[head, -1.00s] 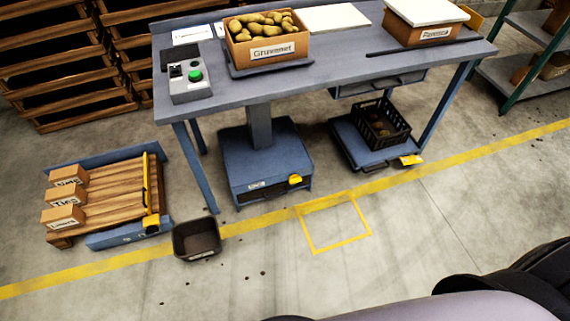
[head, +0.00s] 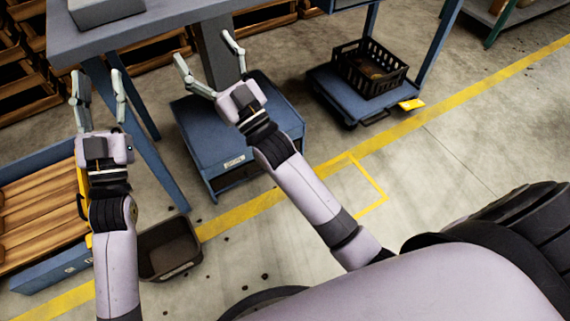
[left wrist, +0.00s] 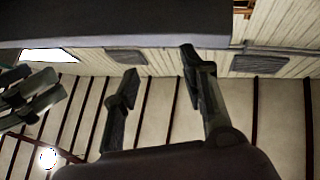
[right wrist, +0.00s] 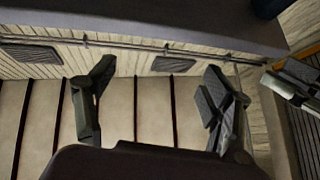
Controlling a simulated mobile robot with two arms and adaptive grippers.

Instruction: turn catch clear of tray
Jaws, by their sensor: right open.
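A black slatted crate (head: 350,78) stands on that platform. My right gripper (head: 207,52) is open and empty in front of the table's central column, left of the crate. It also shows open in the right wrist view (right wrist: 158,75). My left gripper (head: 98,84) is open and empty near the table's left leg. It also shows open in the left wrist view (left wrist: 160,68). Neither gripper touches the yellow piece.
The blue table (head: 160,35) spans the top, with a grey box (head: 105,10) on it. A blue cabinet (head: 215,150) stands below, partly hidden by my right arm. A dark bin (head: 170,250) and a wooden pallet (head: 40,205) are at left. Floor at right is clear.

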